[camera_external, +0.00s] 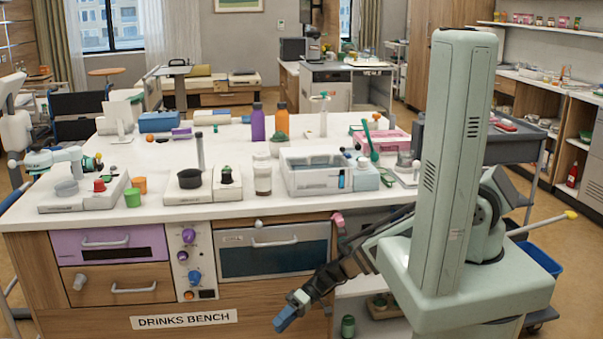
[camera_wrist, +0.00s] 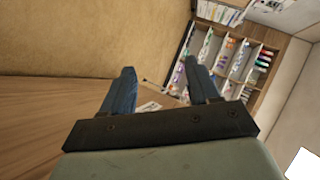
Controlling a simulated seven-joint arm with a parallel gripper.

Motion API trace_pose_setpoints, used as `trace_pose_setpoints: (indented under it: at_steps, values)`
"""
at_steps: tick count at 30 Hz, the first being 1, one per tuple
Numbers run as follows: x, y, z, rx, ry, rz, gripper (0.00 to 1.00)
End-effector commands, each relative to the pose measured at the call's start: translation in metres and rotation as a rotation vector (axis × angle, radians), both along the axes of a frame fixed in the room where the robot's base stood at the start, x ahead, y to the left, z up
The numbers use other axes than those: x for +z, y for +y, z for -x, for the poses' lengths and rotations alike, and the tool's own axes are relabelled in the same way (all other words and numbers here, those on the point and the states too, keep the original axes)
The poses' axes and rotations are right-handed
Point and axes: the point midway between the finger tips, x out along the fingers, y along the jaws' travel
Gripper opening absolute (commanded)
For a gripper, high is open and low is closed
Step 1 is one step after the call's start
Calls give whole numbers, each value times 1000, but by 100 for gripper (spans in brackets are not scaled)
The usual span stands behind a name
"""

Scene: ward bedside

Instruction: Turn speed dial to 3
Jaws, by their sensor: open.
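My gripper (camera_external: 287,318) hangs low in front of the bench, right of the DRINKS BENCH sign, its blue fingertips down and left. In the wrist view the two blue fingers of my gripper (camera_wrist: 162,82) are apart with nothing between them. No dial is readable as the speed dial. A narrow control panel on the bench front carries a purple knob (camera_external: 188,236) and a blue knob (camera_external: 195,277), left of my gripper and apart from it. On the benchtop, a stirrer-like unit (camera_external: 196,196) has a black round top. Dial marks are too small to read.
The bench front has a purple drawer (camera_external: 110,243), a wooden drawer (camera_external: 125,284) with a handle, and an oven-like door (camera_external: 273,256). Bottles, cups and a white bath (camera_external: 316,180) crowd the benchtop. Floor in front of the bench is mostly out of frame.

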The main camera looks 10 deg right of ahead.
Motion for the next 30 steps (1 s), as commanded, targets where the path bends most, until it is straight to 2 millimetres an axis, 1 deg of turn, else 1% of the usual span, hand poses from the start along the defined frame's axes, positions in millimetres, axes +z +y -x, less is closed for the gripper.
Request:
trace_pose_setpoints:
  at_steps: [1,5,6,8,9,11,12,14,15,17,18,20,22,23,24,26,27,29,30]
  values:
    - [5,19,-3,10,-55,-16,60]
    - [21,61,-10,21,-200,-55,60]
    - [27,75,-11,25,-246,-70,60]
    - [38,97,-12,30,-315,-92,60]
    - [46,112,-12,32,-362,-108,60]
    - [58,134,-11,34,-431,-134,60]
    - [67,148,-10,36,-476,-151,60]
    - [82,170,-7,36,-543,-179,60]
    - [93,184,-5,35,-587,-197,60]
    - [110,206,-1,31,-651,-226,60]
    - [121,219,3,31,-694,-246,60]
    - [140,240,10,25,-756,-277,60]
    - [164,263,20,17,-825,-314,60]
    - [174,272,25,14,-855,-329,60]
    - [189,285,31,7,-895,-352,60]
    - [211,303,42,-4,-950,-384,60]
    - [227,314,50,-13,-986,-405,60]
    - [250,329,62,-29,-1040,-437,60]
    - [267,339,71,-38,-1074,-458,60]
